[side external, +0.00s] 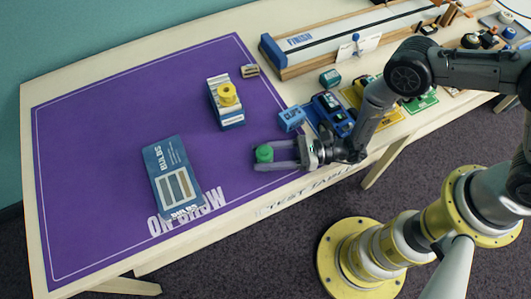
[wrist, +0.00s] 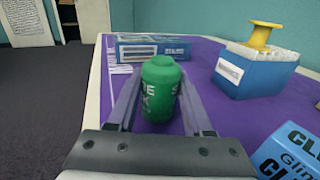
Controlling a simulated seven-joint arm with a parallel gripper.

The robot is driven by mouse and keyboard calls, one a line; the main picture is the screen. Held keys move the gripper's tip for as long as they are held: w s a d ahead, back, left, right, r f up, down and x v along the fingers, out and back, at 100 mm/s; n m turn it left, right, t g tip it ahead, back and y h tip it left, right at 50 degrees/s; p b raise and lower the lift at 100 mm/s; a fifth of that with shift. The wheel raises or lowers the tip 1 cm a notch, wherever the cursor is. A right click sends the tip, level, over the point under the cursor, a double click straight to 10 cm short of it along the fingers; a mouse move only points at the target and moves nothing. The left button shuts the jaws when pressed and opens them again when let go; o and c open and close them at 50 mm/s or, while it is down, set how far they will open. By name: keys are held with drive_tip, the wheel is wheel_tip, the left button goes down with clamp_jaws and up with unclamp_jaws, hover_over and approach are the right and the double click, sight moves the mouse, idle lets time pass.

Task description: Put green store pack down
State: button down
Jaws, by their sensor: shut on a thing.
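The green store pack (wrist: 160,92) is a rounded green cylinder with pale lettering. It sits between the two fingers of my gripper (wrist: 160,110), which is shut on it. In the side external view the pack (side external: 264,153) is at the fingertips of my gripper (side external: 266,155), over the front right part of the purple mat (side external: 90,135). I cannot tell whether the pack touches the mat. The pack looks upright in the wrist view.
A blue BULBS box (side external: 160,160) lies on the mat to the left. A blue-and-white box (side external: 231,118) with a yellow spool (side external: 228,94) on top stands behind. The mat's left side is clear.

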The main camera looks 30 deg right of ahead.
drive_tip(key=shift+c, duration=1.5)
unclamp_jaws()
drive_tip(key=v, duration=0.5)
drive_tip(key=shift+w, duration=0.1)
wheel_tip(320, 180, up, 7)
